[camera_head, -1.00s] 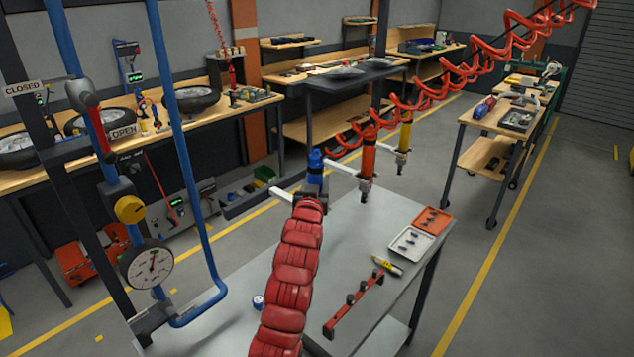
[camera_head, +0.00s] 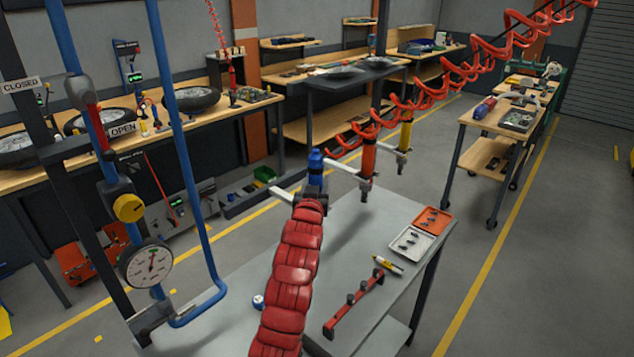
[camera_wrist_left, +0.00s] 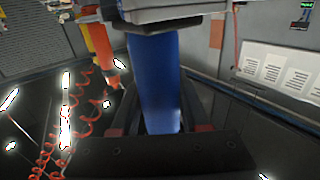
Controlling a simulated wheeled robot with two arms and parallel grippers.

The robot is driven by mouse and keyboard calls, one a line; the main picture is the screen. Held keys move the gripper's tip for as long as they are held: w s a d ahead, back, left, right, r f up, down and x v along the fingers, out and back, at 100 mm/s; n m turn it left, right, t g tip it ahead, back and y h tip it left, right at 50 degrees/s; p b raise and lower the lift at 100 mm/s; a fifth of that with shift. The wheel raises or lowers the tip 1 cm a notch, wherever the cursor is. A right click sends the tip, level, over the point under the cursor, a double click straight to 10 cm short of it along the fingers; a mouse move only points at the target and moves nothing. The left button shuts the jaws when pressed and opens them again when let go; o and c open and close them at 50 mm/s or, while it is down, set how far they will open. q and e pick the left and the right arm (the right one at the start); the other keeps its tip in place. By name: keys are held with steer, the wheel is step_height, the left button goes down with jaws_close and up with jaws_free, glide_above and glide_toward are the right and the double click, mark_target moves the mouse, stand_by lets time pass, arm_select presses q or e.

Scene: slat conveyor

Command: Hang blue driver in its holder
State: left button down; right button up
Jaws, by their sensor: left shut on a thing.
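The blue driver (camera_head: 316,162) is upright in my left gripper (camera_head: 314,192), beside the leftmost white holder arm (camera_head: 284,195). In the left wrist view the blue driver (camera_wrist_left: 155,85) stands between the fingers, under a grey holder-like part (camera_wrist_left: 170,12). My red-sleeved arm hides the lower part of the driver in the head view, so I cannot tell whether it sits in the holder. My right gripper is not in view.
An orange driver (camera_head: 368,157) and a yellow driver (camera_head: 405,134) hang in holders to the right, with red coiled hoses above. The grey table (camera_head: 340,250) carries a red rack (camera_head: 353,305), a white tray (camera_head: 410,243) and an orange tray (camera_head: 432,221). A blue-framed stand with a gauge (camera_head: 146,266) is at left.

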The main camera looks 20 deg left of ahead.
arm_select(q)
steer(key=shift+f, duration=0.1)
steer(key=shift+c, duration=1.6)
jaws_free()
steer(key=shift+s+d+f+b, duration=0.15)
steer(key=shift+s+b, duration=0.25)
steer(key=shift+s, duration=0.1)
steer(key=p+v, duration=0.6)
steer(key=v, duration=1)
steer(key=shift+s, duration=0.25)
